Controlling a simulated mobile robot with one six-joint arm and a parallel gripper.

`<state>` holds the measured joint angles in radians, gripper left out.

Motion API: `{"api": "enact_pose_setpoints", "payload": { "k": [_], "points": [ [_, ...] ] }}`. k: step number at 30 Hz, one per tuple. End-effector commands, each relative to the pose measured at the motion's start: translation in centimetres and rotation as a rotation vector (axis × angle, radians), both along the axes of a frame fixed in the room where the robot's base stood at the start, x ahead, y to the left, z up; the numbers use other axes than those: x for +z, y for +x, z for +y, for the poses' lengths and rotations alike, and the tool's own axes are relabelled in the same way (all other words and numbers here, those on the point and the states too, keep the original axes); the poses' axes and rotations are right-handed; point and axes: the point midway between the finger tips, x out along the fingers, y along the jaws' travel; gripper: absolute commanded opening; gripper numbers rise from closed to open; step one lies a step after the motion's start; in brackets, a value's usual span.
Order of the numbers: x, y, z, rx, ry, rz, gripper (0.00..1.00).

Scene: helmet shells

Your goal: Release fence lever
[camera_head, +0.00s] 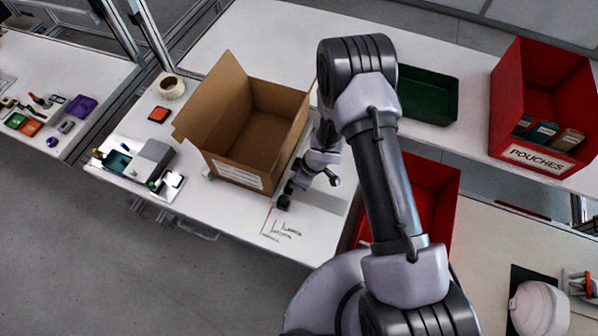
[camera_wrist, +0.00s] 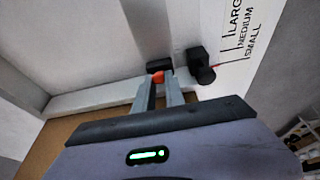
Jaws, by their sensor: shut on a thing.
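In the wrist view, my gripper (camera_wrist: 161,82) has both fingers closed around a small orange-red lever (camera_wrist: 157,76). The lever sits against a black block (camera_wrist: 160,63) by a pale bar, the fence (camera_wrist: 95,98). A black knob (camera_wrist: 201,68) is just right of the fingertips. A thin red pointer beside it lies near the printed LARGE, MEDIUM and SMALL scale (camera_wrist: 246,38). In the head view, my gripper (camera_head: 290,188) is low over the white bench, right of the open cardboard box (camera_head: 240,165). The lever is too small or hidden to make out there.
A red bin (camera_head: 440,195) stands right of my arm. A green tray (camera_head: 428,95) and a red POUCHES bin (camera_head: 540,153) are at the back right. A tape roll (camera_head: 171,86) and a grey device (camera_head: 150,160) are left of the box. The bench's front edge is close.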

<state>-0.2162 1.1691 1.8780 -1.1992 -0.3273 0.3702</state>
Motion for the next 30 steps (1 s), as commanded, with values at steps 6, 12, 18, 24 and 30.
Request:
{"api": "enact_pose_setpoints", "payload": {
  "k": [6,12,18,24,30],
  "points": [
    [0.27,0.1,0.24,0.001,-0.034,0.012,0.0],
    [-0.01,0.09,0.22,-0.001,-0.041,0.015,0.0],
    [-0.04,0.06,0.21,-0.001,-0.041,0.016,0.0],
    [-0.02,0.08,0.21,-0.001,-0.04,0.016,0.36],
    [0.01,0.09,0.22,-0.001,-0.04,0.015,0.36]
  ]
}}
